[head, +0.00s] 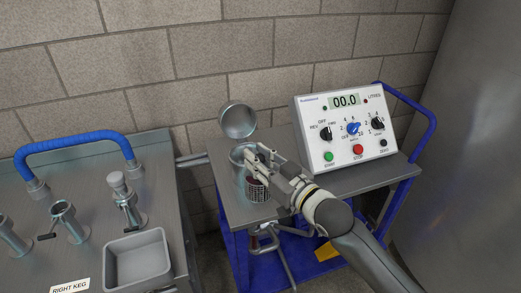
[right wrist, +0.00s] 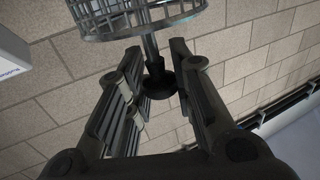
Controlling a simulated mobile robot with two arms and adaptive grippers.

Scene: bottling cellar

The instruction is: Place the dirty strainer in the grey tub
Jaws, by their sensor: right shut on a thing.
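My right gripper (head: 262,160) is shut on the strainer (head: 257,190), a small dark mesh cylinder with a metal rim. In the right wrist view the strainer's cage (right wrist: 138,18) shows at the top, with its stem and dark knob (right wrist: 159,82) between my fingers (right wrist: 156,65). In the head view the strainer hangs below the fingers, in front of the open metal housing (head: 237,158); I cannot tell whether they touch. The grey tub (head: 165,262) sits on the steel counter at lower left and looks empty. My left gripper is not in view.
The round housing lid (head: 238,121) stands open behind. A control box (head: 345,130) reading 00.0 stands on the blue cart (head: 231,212). Taps (head: 127,197) and a blue hose (head: 80,142) rise from the counter (head: 95,262) near the tub. A gap separates counter and cart.

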